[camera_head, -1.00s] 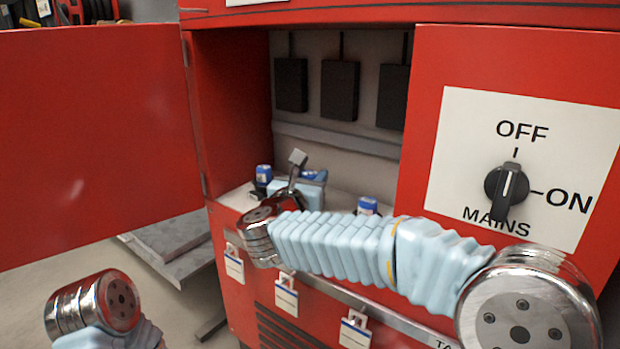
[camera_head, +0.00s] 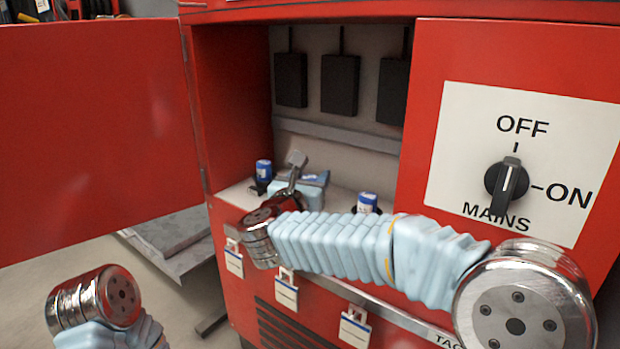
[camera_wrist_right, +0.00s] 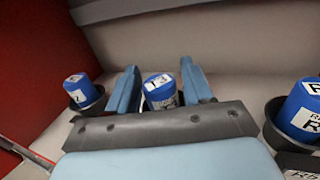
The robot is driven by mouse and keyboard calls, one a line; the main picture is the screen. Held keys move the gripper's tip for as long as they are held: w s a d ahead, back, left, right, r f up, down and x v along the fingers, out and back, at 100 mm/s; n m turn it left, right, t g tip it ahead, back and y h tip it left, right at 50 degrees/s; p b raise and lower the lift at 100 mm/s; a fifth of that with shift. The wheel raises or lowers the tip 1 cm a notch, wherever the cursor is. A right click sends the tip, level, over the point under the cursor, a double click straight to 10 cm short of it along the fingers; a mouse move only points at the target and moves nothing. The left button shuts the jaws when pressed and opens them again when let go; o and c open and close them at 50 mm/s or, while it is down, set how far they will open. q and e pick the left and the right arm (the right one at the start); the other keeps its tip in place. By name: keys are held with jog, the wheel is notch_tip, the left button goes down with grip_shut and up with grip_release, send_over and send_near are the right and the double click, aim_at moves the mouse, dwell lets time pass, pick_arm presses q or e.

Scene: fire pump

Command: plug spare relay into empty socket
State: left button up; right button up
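Three blue relays with white labels show in the right wrist view: the left relay (camera_wrist_right: 82,92) and right relay (camera_wrist_right: 305,108) stand in black round sockets. The middle relay (camera_wrist_right: 160,92) stands between the two blue fingers of my right gripper (camera_wrist_right: 159,66), which is open with a finger on each side; its base is hidden. In the head view, my right gripper (camera_head: 314,180) is inside the red cabinet, between the left relay (camera_head: 263,170) and right relay (camera_head: 367,202). I see no empty socket. My left gripper is out of view.
The open cabinet door (camera_head: 90,120) fills the left side. A panel with a MAINS knob (camera_head: 506,180) pointing up is at right. Black boxes (camera_head: 340,85) hang on the cabinet's back wall. Tags (camera_head: 286,291) hang on the front below the shelf.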

jog(key=o, duration=0.3)
jog(key=v, duration=1.4)
